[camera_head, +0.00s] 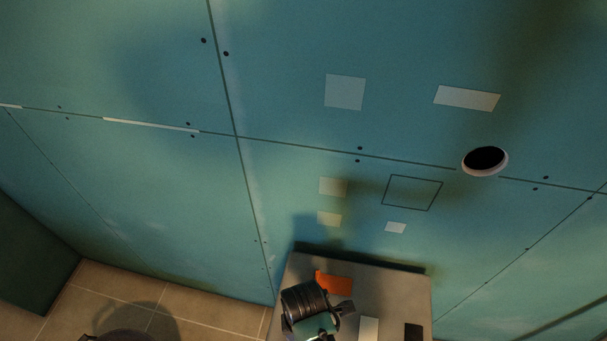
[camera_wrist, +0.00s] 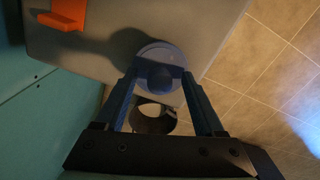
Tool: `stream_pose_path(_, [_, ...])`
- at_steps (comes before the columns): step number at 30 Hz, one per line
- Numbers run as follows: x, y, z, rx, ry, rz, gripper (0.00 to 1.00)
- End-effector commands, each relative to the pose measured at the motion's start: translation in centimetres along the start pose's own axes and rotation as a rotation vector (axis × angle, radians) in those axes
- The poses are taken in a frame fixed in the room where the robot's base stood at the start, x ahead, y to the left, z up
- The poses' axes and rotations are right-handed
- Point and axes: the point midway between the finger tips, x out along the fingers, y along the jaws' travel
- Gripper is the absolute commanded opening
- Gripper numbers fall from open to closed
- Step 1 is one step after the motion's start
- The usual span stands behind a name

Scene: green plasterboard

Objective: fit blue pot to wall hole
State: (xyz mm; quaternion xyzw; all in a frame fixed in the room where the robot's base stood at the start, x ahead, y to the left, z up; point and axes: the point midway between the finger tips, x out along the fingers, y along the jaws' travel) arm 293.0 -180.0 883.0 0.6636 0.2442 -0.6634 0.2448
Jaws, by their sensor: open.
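The blue pot (camera_wrist: 158,52) is a round blue piece on the grey table top (camera_wrist: 100,55) in the wrist view. My gripper (camera_wrist: 159,76) is open, its two blue fingers reaching toward the near part of the pot, one on either side. I cannot tell whether either finger touches it. In the head view my dark wrist (camera_head: 304,300) is over the table and the pot cannot be made out. The wall hole (camera_head: 485,160) is a dark round opening with a pale rim in the green-blue wall, up and right of the table.
An orange piece (camera_head: 334,284) lies on the table near the wall, also at upper left in the wrist view (camera_wrist: 68,14). A white piece (camera_head: 368,329) and a dark piece (camera_head: 413,332) lie at the table's front. Tiled floor (camera_head: 210,308) is open left of the table.

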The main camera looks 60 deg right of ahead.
Motion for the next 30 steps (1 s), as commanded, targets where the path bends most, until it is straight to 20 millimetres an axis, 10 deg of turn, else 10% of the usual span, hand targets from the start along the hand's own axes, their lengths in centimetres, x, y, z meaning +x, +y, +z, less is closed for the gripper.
stream_pose_path(3, [-0.03, 0.01, -0.01, 0.000, 0.000, 0.000, 0.69])
stream_pose_path(15, [-0.05, 0.00, -0.01, 0.000, 0.000, 0.000, 0.00])
stream_pose_path(30, [-0.56, 0.03, -0.02, 0.000, 0.000, 0.000, 0.00])
